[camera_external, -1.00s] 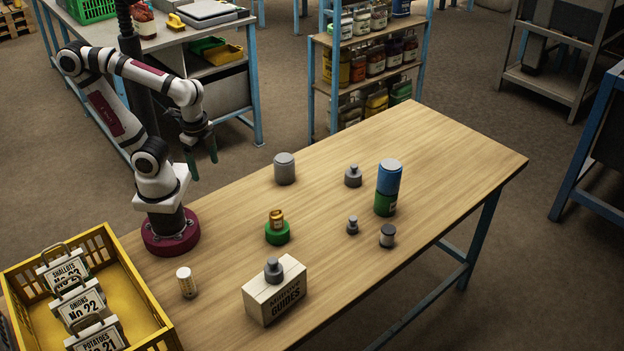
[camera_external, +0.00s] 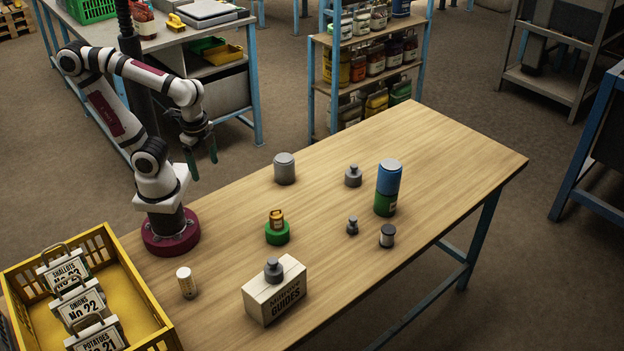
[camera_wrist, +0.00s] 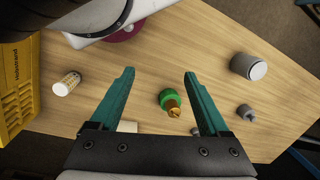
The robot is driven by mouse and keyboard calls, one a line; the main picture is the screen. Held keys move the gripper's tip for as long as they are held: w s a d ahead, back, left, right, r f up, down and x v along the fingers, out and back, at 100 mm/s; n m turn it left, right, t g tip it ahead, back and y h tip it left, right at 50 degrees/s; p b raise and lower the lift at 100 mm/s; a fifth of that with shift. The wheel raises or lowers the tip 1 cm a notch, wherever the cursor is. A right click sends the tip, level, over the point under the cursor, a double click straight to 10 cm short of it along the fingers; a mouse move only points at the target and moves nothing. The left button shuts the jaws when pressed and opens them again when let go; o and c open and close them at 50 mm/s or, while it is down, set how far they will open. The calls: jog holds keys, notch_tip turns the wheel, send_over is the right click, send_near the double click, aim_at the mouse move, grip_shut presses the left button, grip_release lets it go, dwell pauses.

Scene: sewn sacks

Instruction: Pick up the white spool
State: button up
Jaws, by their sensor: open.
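The white spool (camera_external: 186,282) looks like a small pale upright cylinder with a printed side. It stands on the wooden table between the yellow crate and the white box. In the wrist view the white spool (camera_wrist: 66,84) is at the left, outside the fingers. My gripper (camera_external: 203,167) is open and empty, raised high near my base, well away from the spool. In the wrist view my gripper (camera_wrist: 159,75) shows two teal fingers spread wide apart.
A yellow crate (camera_external: 130,270) with labelled cards stands at the front left. A white box (camera_external: 285,297) bears a grey weight. A green spool (camera_external: 277,236) has a gold-coloured item on top. A blue-and-green stack (camera_external: 388,187) stands further right. Bare table lies between them.

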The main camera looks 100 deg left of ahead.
jog(key=shift+o, duration=0.8)
jog(key=w+d+f+n+t+h, duration=0.1)
jog(key=w+d+f, duration=0.15)
jog(key=w, duration=0.35)
jog(key=w+d+f+t+h, duration=0.1)
jog(key=w+d+t, duration=0.15)
jog(key=w, duration=0.35)
jog(key=n+t+y, duration=0.4)
jog(key=n+t, duration=0.4)
jog(key=t, duration=0.2)
send_near(388, 232)
jog(key=shift+g, duration=0.25)
jog(key=x, duration=0.4)
jog(key=f+x, duration=0.1)
jog(key=x, duration=0.1)
jog(key=shift+s+a, duration=0.15)
jog(key=shift+s, duration=0.1)
jog(key=x, duration=0.5)
jog(key=shift+w+a+r, duration=0.1)
jog(key=shift+a, duration=0.25)
grip_shut()
jog(key=shift+r, duration=0.1)
